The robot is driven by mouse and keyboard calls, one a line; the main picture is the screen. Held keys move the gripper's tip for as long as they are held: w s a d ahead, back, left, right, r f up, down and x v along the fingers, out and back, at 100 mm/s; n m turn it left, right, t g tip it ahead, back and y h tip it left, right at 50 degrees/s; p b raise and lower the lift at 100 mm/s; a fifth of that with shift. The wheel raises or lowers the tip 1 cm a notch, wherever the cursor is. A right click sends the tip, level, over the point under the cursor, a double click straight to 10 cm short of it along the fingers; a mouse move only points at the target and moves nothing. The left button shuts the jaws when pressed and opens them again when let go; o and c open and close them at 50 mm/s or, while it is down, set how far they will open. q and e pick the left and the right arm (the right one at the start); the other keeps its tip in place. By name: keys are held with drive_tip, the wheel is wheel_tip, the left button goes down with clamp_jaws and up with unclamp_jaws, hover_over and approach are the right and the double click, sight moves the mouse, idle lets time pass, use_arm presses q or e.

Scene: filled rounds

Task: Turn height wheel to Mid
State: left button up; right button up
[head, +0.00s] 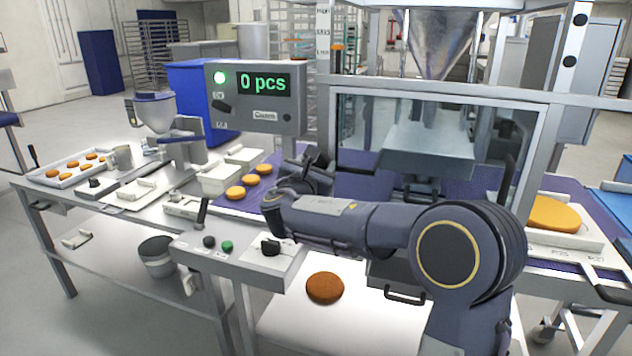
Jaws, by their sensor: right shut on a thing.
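My right arm reaches in from the lower right across the front of the machine. My right gripper (314,170) is at the left post of the machine's clear guard, just above the purple belt. It is shut on a dark part there, which appears to be the height wheel. The gripper and wrist hide most of that part, and I cannot read its marks or setting. My left gripper is not in view.
A control box (255,97) reads "0 pcs" with a green lamp lit. Patties (251,181) lie on the purple belt (233,203) left of my wrist. A front panel (238,248) has a black knob and buttons. A brown patty (325,288) lies on a white surface below my arm.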

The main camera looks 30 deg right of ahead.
drive_tip(key=shift+f+m+h+b, duration=0.1)
drive_tip(key=shift+m+h+b, duration=0.2)
drive_tip(key=shift+m+b, duration=3.35)
drive_tip(key=shift+f+m+h+b, duration=0.1)
drive_tip(key=shift+m+h+b, duration=0.2)
drive_tip(key=shift+m+b, duration=3.3)
drive_tip(key=shift+b, duration=0.3)
drive_tip(key=shift+g, duration=0.3)
drive_tip(key=o, duration=1)
drive_tip(key=shift+c, duration=0.2)
drive_tip(key=v, duration=0.8)
